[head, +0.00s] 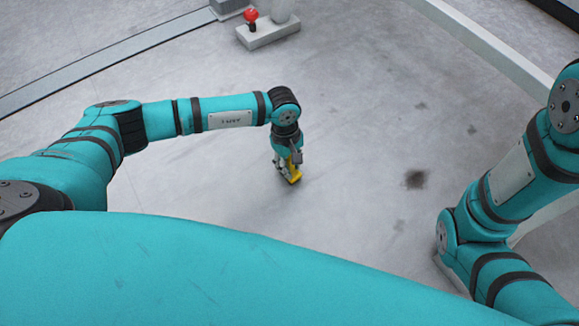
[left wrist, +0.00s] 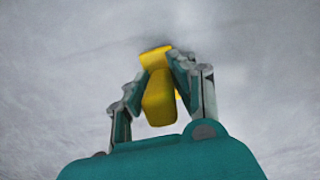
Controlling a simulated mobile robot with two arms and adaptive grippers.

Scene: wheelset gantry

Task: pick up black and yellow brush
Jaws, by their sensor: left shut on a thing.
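The brush shows as a small yellow piece (head: 293,176) at the tip of my left gripper (head: 287,165) in the head view. In the left wrist view its yellow body (left wrist: 158,98) lies between the two fingers of my left gripper (left wrist: 163,75), which are shut on it. The fingers and wrist hide part of the brush, and I cannot make out its black part. The gripper points down over the grey floor, and I cannot tell whether the brush touches the floor. My right arm shows at the right, but its gripper is out of view.
A grey block with a red knob (head: 250,15) stands on the floor at the top. A dark stain (head: 415,179) marks the floor right of the brush. A pale rail (head: 490,45) runs along the upper right. The floor around the left gripper is clear.

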